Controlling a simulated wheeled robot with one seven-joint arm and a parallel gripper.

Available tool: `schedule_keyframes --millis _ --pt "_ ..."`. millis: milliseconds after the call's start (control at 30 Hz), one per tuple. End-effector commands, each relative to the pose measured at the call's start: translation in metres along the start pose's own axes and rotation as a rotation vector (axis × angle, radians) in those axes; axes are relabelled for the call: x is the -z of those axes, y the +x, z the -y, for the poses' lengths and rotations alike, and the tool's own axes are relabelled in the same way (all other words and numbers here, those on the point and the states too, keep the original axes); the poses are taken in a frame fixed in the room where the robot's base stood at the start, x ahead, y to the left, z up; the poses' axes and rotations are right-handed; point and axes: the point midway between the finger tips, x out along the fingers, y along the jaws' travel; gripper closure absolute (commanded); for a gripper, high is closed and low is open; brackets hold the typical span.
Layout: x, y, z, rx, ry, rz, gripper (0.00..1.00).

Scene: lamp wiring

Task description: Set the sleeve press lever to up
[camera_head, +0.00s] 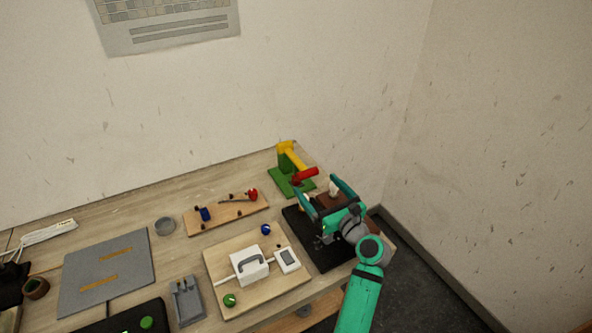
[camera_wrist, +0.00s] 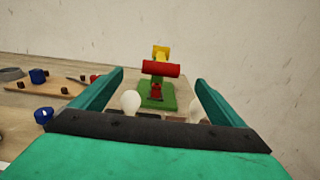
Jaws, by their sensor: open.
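The sleeve press has a green base (camera_head: 278,182), a yellow arm (camera_head: 292,155) and a red crossbar handle (camera_head: 305,176). It stands at the back right of the table. The arm slopes down from the yellow top toward the handle. In the wrist view the red handle (camera_wrist: 161,69) lies crosswise ahead, with the yellow top (camera_wrist: 160,52) behind it and the green base (camera_wrist: 167,101) below. My gripper (camera_head: 318,188) is open and empty, in front of the press. In the wrist view the handle shows between its fingers, farther off and apart from them.
A black mat (camera_head: 322,255) lies under my gripper, with a white bulb (camera_wrist: 130,102) in a brown holder partly hidden by it. A wooden board (camera_head: 228,213) with a blue and a red part lies left of the press. The wall stands close behind.

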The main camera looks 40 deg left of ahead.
Motion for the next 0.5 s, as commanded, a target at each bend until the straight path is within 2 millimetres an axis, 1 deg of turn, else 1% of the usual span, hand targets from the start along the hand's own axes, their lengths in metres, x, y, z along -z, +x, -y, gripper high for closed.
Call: schedule_keyframes --millis 300,500 --pt "-0.001 0.052 0.002 0.003 -0.004 0.001 0.07" --pt "-0.001 0.081 0.002 0.003 -0.005 0.001 0.07"
